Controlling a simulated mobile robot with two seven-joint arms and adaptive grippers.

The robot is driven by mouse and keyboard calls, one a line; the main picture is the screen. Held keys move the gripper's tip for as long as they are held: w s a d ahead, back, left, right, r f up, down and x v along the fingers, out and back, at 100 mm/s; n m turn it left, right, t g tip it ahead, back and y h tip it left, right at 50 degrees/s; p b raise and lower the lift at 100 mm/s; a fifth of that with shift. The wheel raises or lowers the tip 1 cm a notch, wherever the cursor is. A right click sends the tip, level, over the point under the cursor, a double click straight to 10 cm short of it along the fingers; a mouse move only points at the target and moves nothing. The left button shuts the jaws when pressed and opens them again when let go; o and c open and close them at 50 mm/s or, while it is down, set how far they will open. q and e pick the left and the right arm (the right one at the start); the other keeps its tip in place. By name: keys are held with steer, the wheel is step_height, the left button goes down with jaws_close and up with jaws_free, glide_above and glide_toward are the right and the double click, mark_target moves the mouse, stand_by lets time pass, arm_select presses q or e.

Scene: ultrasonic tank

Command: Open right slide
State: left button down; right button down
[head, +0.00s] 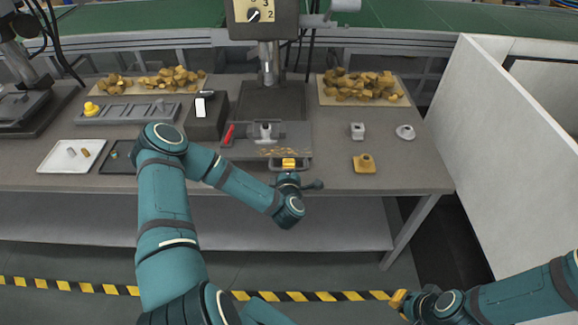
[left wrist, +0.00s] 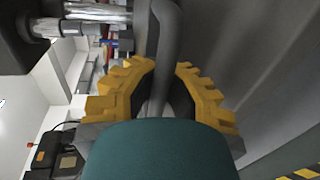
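The slide's grey bar handle (head: 301,165) is at the front of the machine base, in the middle of the bench. My left gripper (head: 288,163) is at this handle, its yellow fingertips on either side of the bar. In the left wrist view the curved grey handle (left wrist: 168,45) runs between the fingers of my left gripper (left wrist: 165,68), and the tips look closed against it. Contact deeper between the fingers is hard to see. The slide's flat tray (head: 290,152) holds yellowish chips. My right gripper (head: 398,298) is low at the right, away from the bench; its finger gap is unclear.
A red-handled part (head: 228,134) lies left of the slide. A yellow block (head: 364,163), a small white block (head: 357,130) and a round white piece (head: 405,132) stand to the right. A white panel (head: 510,140) bounds the right side. Trays (head: 55,165) lie left.

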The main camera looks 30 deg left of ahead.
arm_select(q)
steer(key=shift+r, duration=0.1)
steer(key=c, duration=1)
jaws_free()
steer(key=shift+s+d, duration=0.1)
steer(key=v, duration=1.2)
